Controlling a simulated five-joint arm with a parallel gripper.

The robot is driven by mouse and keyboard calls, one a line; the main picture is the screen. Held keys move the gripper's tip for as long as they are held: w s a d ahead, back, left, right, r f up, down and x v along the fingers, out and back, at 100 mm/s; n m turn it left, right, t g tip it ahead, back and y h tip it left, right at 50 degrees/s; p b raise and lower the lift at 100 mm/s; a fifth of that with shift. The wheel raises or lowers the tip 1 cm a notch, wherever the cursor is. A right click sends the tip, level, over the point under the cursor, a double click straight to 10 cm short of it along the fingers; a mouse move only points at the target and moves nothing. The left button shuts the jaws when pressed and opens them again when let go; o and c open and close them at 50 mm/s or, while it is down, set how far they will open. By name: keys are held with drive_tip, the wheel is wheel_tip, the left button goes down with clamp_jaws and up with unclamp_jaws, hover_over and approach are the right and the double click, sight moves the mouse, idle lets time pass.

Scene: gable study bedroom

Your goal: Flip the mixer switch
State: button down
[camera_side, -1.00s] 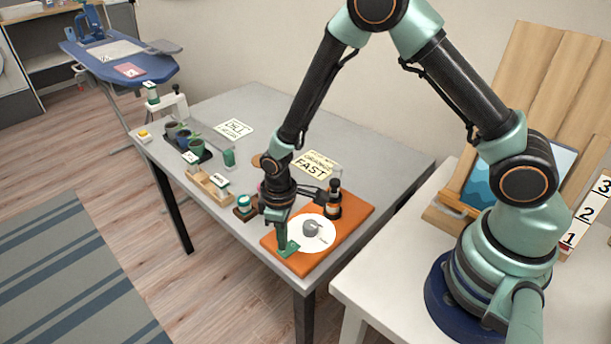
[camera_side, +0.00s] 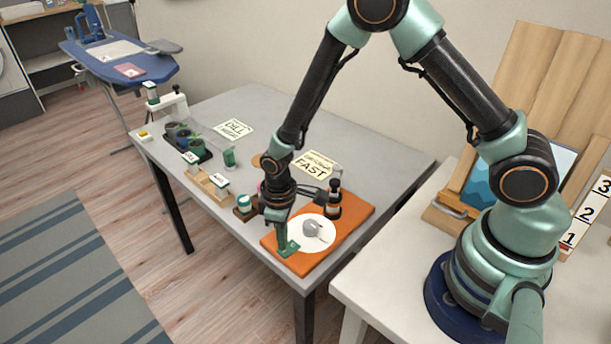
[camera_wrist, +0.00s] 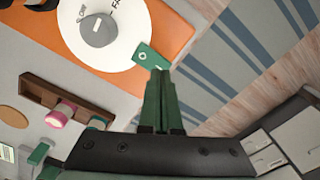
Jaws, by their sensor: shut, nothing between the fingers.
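The mixer switch looks like a grey knob (camera_side: 311,229) on a round white dial (camera_side: 302,243), set on an orange board (camera_side: 348,222) at the table's near right corner. In the wrist view the knob (camera_wrist: 98,30) stands on the dial (camera_wrist: 125,52), with small lettering beside it that is partly cut off. My gripper (camera_side: 282,246) points down at the dial's left edge. In the wrist view my gripper (camera_wrist: 159,75) is shut and empty, its tips beside a small green plate (camera_wrist: 150,56) at the dial's rim. I cannot tell whether they touch it.
A dark bottle (camera_side: 334,200) stands on the board behind the dial. A wooden block with a white-and-teal jar (camera_side: 244,202) stands left of my gripper. A FAST card (camera_side: 313,167) lies behind. Small pots (camera_side: 185,137) stand at the far left.

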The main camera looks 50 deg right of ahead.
drive_tip(key=shift+f, duration=0.9)
idle(0.7)
drive_tip(key=shift+r, duration=3.5)
drive_tip(key=shift+r, duration=0.1)
wheel_tip(320, 180, up, 8)
drive_tip(key=m+t, duration=0.1)
hover_over(289, 244)
drive_tip(key=s+d+r+m+t, duration=0.2)
drive_tip(key=s+d+r, duration=0.2)
drive_tip(key=r, duration=0.4)
drive_tip(key=s+d+r+m+t, duration=0.2)
drive_tip(key=s+d+r, duration=0.3)
drive_tip(key=r, duration=0.3)
drive_tip(key=shift+r+m+t, duration=0.3)
drive_tip(key=shift+r+m, duration=0.1)
drive_tip(key=shift+m, duration=0.1)
